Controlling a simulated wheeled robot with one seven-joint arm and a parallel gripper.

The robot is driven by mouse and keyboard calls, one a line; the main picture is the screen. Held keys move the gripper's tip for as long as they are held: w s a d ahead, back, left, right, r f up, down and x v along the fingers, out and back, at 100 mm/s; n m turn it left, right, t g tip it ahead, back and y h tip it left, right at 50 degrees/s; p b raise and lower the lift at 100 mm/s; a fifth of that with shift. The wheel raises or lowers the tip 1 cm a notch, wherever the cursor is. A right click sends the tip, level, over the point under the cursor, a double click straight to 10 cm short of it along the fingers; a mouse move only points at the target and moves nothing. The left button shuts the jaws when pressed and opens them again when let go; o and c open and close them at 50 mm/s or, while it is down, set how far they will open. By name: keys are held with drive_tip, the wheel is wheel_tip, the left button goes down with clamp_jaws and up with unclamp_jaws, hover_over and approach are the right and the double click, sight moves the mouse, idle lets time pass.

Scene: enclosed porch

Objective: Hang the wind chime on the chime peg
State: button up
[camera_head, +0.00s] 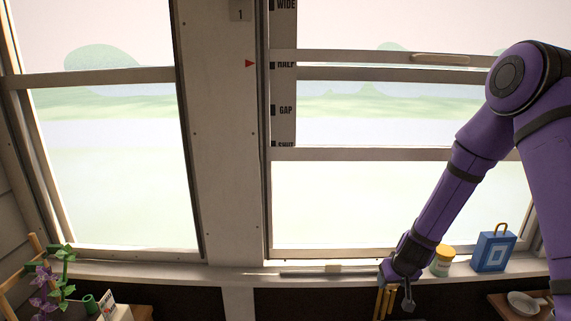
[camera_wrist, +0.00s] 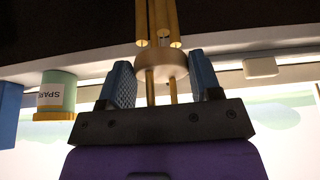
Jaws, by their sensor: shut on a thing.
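The wind chime shows in the wrist view as a pale wooden disc (camera_wrist: 160,66) with several brass tubes (camera_wrist: 163,22). My gripper (camera_wrist: 162,82) is shut on the disc, with one blue ridged finger at each side. In the head view the brass tubes (camera_head: 384,302) hang below my gripper (camera_head: 399,286), in front of the dark wall under the window sill, and run to the picture's lower edge. The chime's hanging loop cannot be made out. I see no chime peg in either view.
On the sill (camera_head: 340,268), right of my gripper, stand a yellow-lidded jar (camera_head: 441,262) and a blue box with a yellow handle (camera_head: 493,250). A plant (camera_head: 52,285) stands lower left. A dish (camera_head: 523,303) sits on a shelf lower right. The centre post (camera_head: 222,150) is bare low down.

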drive_tip(key=shift+a+f, duration=0.15)
drive_tip(key=shift+f, duration=0.3)
drive_tip(key=s+d+r+n+g+y, duration=0.1)
drive_tip(key=r+n, duration=0.4)
drive_tip(key=r, duration=0.6)
drive_tip(key=s+d+r+n+y, duration=0.2)
drive_tip(key=s+r+n, duration=0.3)
drive_tip(key=r, duration=0.5)
drive_tip(key=shift+d+r+n+g+y, duration=0.3)
drive_tip(key=shift+d+r+n+g, duration=0.1)
drive_tip(key=shift+d, duration=0.4)
drive_tip(key=shift+f, duration=0.1)
